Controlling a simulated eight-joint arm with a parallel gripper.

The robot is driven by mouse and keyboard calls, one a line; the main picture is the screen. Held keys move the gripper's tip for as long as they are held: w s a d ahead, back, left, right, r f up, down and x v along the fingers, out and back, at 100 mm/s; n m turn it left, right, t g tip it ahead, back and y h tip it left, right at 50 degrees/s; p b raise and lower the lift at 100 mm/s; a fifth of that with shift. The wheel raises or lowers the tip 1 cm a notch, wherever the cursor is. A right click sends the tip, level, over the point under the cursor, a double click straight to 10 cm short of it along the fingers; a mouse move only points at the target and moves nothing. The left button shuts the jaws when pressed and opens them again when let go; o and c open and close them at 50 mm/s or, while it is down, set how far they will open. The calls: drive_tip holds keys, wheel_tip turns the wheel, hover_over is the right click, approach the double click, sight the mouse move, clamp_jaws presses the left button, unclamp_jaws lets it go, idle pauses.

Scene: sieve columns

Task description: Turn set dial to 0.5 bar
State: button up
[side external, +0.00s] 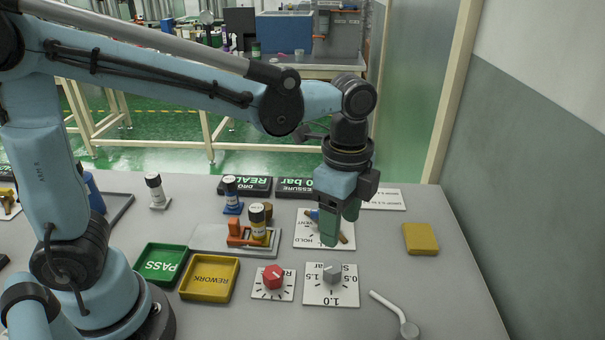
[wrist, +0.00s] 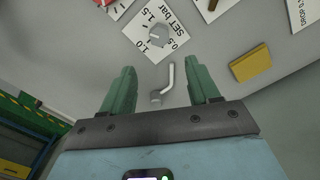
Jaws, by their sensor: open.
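The set dial (side external: 332,274) is a small grey knob on a white plate (side external: 318,298) marked 1.5, 1.0 and 0.5 bar. In the side view, 0.5 is at its right and 1.0 at its front. The knob also shows in the wrist view (wrist: 158,38), beyond the fingertips. I cannot tell clearly which mark its pointer faces. My gripper (side external: 340,224) has green fingers, points down, and hangs above the table behind the dial in the side view. In the wrist view the fingers (wrist: 162,72) are spread apart with nothing held between them.
A red knob (side external: 273,277) sits on a plate left of the dial. A white bent lever (side external: 390,306) lies front right; a yellow block (side external: 420,239) is at the right. Green PASS (side external: 162,281) and yellow REWORK (side external: 186,292) trays stand left. A valve plate (side external: 310,243) is near my gripper.

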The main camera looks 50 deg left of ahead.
sight(335, 269)
wheel_tip(335, 269, down, 12)
drive_tip(key=shift+r, duration=0.25)
idle(0.3)
drive_tip(key=c, duration=1.1)
drive_tip(key=shift+o, duration=0.2)
